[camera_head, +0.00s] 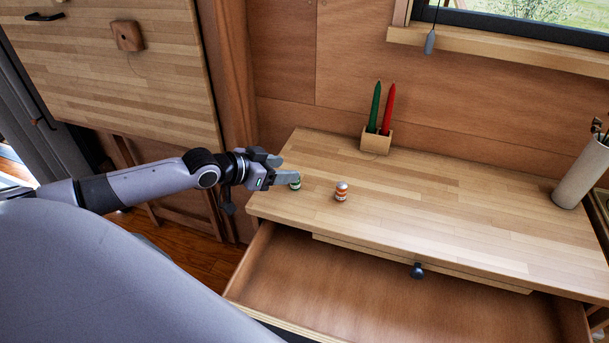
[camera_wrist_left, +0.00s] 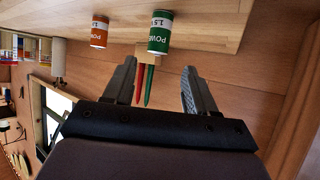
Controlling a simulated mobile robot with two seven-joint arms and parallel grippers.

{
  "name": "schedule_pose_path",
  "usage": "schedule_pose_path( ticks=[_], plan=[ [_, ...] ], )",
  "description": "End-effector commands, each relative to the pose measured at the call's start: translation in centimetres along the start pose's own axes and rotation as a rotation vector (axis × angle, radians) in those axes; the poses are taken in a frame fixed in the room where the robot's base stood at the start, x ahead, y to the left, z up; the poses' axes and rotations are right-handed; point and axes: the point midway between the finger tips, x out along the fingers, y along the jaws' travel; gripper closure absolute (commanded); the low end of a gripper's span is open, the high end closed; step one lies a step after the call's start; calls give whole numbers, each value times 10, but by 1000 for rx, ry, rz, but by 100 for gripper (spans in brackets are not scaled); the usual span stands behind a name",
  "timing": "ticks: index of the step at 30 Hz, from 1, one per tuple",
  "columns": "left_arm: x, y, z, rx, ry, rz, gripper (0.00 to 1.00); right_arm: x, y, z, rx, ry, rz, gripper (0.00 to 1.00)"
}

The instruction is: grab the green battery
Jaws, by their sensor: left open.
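The green battery (camera_head: 295,184) stands upright near the left end of the wooden desktop, partly hidden by my left gripper (camera_head: 281,170). In the left wrist view the green battery (camera_wrist_left: 160,33) shows just beyond the open fingers of my left gripper (camera_wrist_left: 158,66), roughly in line with the gap between them. The gripper is open and empty. Whether a finger touches the battery I cannot tell. My right gripper is in neither view.
An orange battery (camera_head: 341,191) stands to the right of the green one. A wooden holder (camera_head: 377,139) with green and red pencils is at the back. A white cup (camera_head: 581,174) stands at the right end. The drawer (camera_head: 390,300) below is open. The middle desktop is clear.

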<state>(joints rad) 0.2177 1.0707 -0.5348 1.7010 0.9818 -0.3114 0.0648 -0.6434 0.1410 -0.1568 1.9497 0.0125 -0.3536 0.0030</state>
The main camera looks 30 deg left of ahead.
Motion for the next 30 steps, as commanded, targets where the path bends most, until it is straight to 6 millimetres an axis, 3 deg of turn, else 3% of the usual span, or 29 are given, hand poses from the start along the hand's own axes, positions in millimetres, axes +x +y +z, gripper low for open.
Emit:
schedule_pose_path(
  ticks=[18,28,29,30],
  plan=[
    [63,5,8,-1,2,1,44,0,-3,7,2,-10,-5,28],
    [68,6,8,0,0,2,44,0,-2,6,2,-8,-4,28],
    [68,6,8,0,0,2,50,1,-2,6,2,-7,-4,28],
    [68,6,8,0,0,2,63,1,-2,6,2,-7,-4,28]
  ],
)
